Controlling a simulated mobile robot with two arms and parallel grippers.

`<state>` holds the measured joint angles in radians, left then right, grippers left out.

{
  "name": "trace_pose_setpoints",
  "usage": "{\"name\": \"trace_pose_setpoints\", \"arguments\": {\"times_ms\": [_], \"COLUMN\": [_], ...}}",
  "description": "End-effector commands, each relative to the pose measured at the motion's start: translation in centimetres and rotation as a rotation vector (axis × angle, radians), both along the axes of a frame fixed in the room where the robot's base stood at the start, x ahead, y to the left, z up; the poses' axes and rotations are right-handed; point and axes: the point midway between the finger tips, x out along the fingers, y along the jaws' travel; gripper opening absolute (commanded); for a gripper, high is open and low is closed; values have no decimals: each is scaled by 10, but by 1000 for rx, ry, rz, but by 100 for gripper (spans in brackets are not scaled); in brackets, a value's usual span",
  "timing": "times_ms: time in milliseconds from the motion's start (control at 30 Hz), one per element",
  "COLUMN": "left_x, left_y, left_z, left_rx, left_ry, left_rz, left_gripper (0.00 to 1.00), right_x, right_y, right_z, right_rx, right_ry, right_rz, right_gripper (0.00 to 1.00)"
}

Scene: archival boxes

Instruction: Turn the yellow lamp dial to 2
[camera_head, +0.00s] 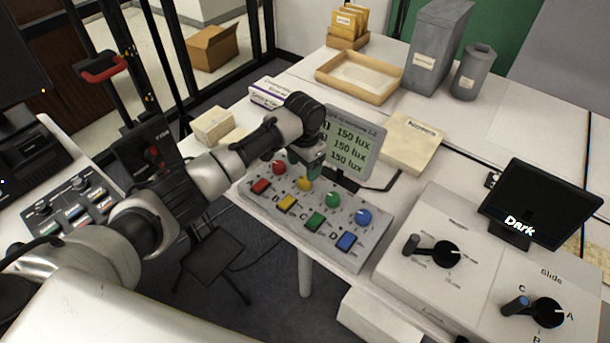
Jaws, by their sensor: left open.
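The yellow lamp dial (304,184) is on a grey control box (343,245), in a row with a red dial (279,167), a green dial (332,200) and a blue dial (363,217). Buttons in matching colours sit in front of the dials, the yellow one (286,202) among them. My left gripper (311,170) points down from above, at or just over the yellow dial. It is open. Its fingers partly hide the area behind the dial, and I cannot tell whether they touch it. The dial's number marks are too small to read. My right gripper is out of view.
A display (350,143) showing several "150 lux" lines stands right behind the gripper. A box with black knobs (437,254) and a dark screen reading "Dark" (540,200) are at right. A wooden tray (360,78) and a grey file box (437,45) stand farther back.

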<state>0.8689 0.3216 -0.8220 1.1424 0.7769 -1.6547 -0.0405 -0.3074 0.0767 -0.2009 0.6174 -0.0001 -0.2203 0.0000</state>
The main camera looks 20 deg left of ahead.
Motion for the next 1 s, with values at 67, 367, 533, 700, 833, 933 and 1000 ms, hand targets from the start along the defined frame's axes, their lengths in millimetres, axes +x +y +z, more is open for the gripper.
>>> {"name": "trace_pose_setpoints", "arguments": {"times_ms": [67,367,533,700,833,933,1000], "left_x": [0,0,0,0,0,0,0], "left_y": [0,0,0,0,0,0,0], "left_z": [-16,-51,-54,-54,-54,-54,-54], "left_rx": [1,0,1,0,0,0,0], "left_ry": [3,0,-1,-1,-1,-1,-1], "left_rz": [1,0,0,0,0,0,0], "left_gripper": [64,64,64,62,42,27,16], "right_x": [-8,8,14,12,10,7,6], "right_y": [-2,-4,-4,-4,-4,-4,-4], "right_z": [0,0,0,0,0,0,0], "right_rx": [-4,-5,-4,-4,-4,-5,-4], "right_ry": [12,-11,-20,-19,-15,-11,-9], "right_rz": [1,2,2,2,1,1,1], "right_gripper": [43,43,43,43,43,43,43]}}
